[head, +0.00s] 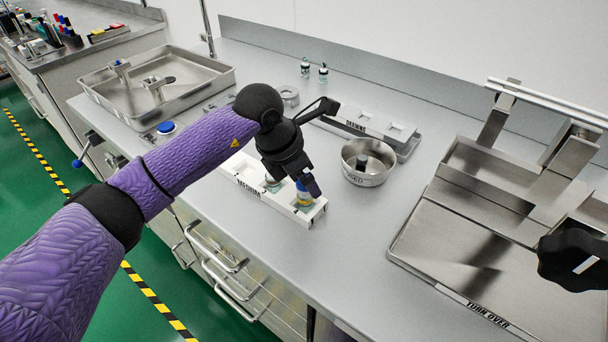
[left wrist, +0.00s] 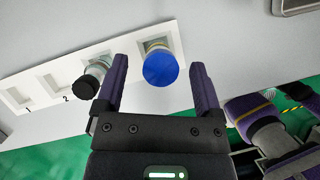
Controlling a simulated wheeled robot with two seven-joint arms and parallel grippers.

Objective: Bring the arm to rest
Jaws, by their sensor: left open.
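My left arm comes in from the left in the head view. Its gripper (head: 296,178) points down over the right end of a white slotted rack (head: 228,168). In the left wrist view the gripper (left wrist: 159,78) is open, its two dark purple fingers spread apart. A blue-capped vial (left wrist: 160,68) stands in the rack's end slot, seen between the fingers; whether they touch it cannot be told. A black-capped vial (left wrist: 92,80) is in the neighbouring slot, left of the fingers. The slots marked 1 and 2 look empty. My right gripper is not in view.
A steel bowl (head: 367,162) and a second white rack (head: 370,126) stand right of and behind the gripper. A steel sink tray (head: 205,88) is at the left. A steel apparatus (head: 470,240) and black knob (head: 575,259) fill the right. Bare counter (head: 340,235) lies between.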

